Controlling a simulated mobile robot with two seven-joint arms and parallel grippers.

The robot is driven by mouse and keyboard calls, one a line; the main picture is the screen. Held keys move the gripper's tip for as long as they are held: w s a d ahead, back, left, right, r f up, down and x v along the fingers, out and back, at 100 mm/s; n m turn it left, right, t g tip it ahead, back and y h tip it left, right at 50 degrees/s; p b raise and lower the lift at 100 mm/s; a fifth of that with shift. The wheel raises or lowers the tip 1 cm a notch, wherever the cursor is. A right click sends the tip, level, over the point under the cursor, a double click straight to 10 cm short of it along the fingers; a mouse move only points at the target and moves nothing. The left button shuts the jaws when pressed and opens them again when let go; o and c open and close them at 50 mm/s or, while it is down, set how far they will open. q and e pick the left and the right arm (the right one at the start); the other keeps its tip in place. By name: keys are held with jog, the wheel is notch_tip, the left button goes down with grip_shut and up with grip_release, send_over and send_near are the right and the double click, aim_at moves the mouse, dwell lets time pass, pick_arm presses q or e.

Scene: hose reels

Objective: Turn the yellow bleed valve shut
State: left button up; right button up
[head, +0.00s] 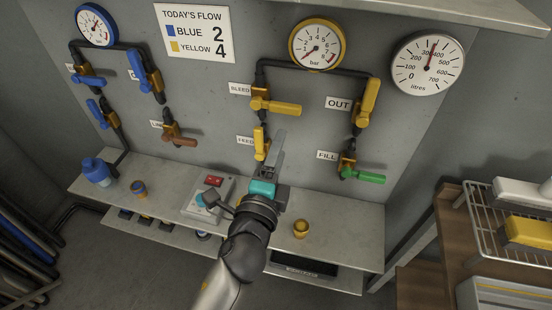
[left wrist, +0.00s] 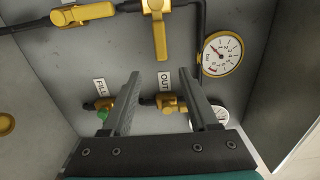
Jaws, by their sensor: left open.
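The yellow bleed valve (head: 262,103) is on the grey wall panel right of its BLEED label. Its yellow lever (head: 285,109) points right, across the upright pipe. In the left wrist view the bleed valve (left wrist: 154,7) is at the top edge, its lever hanging downward in that turned picture. My left gripper (head: 277,142) is open and empty, below the bleed lever and right of the feed valve (head: 260,143). In the left wrist view my left gripper's fingers (left wrist: 160,76) stand apart with nothing between them. The right gripper is out of view.
The out valve (head: 366,102) has its lever up along the pipe; the fill valve (head: 352,172) has a green lever pointing right. A yellow-rimmed gauge (head: 317,44) is above. A shelf (head: 340,220) with a grey switch box (head: 208,199) and fittings runs below. A wire rack stands right.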

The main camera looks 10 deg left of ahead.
pick_arm(q)
jog(key=shift+s, duration=0.95)
jog(key=s+a+f+n+g+b, duration=0.1)
jog(key=s+f+n+g+b, duration=0.2)
jog(key=f, duration=1)
jog(key=s+f+n+g, duration=0.25)
jog(key=s+f, duration=0.25)
jog(key=f, duration=0.8)
jog(key=s+a+f+n+g+b, duration=0.1)
jog(key=s+f+n+g+b, duration=0.2)
jog(key=f, duration=1.1)
jog(key=s+a+f+n+g+b, duration=0.1)
jog(key=s+a+f+n+g, duration=0.3)
jog(key=s+f, duration=0.5)
jog(key=s+a+f+n+g+b, duration=0.1)
jog(key=s+a+f+n+g, duration=0.2)
jog(key=s+f, duration=0.6)
jog(key=s+a+g, duration=0.1)
jog(key=s, duration=0.6)
jog(key=shift+s+a+n+y, duration=0.15)
jog(key=shift+s+n+y, duration=0.15)
jog(key=shift+s+n, duration=0.05)
jog(key=shift+g, duration=0.25)
